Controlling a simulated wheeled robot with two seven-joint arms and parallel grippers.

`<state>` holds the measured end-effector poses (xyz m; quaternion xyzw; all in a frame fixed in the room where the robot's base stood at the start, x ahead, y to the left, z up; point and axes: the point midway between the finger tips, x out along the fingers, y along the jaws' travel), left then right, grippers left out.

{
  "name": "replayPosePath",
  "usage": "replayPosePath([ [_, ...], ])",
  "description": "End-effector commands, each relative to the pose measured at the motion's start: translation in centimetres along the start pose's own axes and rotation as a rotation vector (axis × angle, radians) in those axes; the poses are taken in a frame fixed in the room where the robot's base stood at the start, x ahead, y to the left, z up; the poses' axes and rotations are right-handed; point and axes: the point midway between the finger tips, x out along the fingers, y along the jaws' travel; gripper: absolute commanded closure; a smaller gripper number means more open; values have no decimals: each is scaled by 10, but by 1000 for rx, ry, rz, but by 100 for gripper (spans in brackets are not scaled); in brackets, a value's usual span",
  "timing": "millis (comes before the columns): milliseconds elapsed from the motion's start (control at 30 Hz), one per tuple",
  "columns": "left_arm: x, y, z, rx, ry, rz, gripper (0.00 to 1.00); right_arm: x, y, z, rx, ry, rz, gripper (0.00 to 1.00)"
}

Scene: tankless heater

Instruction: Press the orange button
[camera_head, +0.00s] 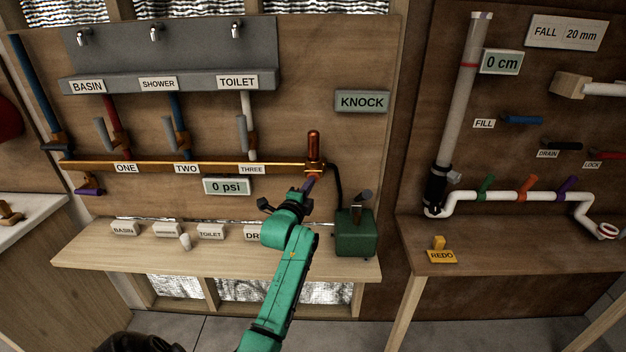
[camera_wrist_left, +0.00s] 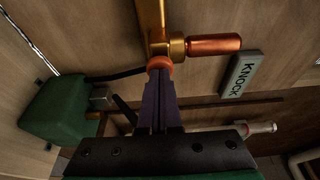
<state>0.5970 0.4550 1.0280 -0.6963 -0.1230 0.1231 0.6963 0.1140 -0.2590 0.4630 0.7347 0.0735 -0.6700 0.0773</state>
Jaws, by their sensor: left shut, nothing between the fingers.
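The orange button (camera_wrist_left: 159,64) is a small round knob under the end of the brass pipe, by the copper cylinder (camera_head: 313,145). In the head view it is small and mostly hidden by the fingertips. My left gripper (camera_head: 310,185) is shut and empty, its dark purple fingers pointing up at the button. In the left wrist view the fingertips (camera_wrist_left: 159,76) reach the button's lower edge and appear to touch it; I cannot tell whether it is pushed in. My right gripper is not in view.
A green box (camera_head: 356,233) with a lever and black hose stands right of my left gripper. The brass pipe (camera_head: 200,167) runs left along the board. A KNOCK sign (camera_head: 362,101) hangs above right. The gauge (camera_head: 227,187) reads 0 psi. Labelled blocks line the wooden shelf (camera_head: 90,251).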

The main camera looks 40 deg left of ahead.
Motion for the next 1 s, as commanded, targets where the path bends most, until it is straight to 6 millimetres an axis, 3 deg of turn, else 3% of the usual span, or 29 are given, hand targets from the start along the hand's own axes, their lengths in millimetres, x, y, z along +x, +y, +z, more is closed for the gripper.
replayPosePath([
  [1000, 6, 0, 1, 0, 2, 0, 100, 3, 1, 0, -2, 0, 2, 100],
])
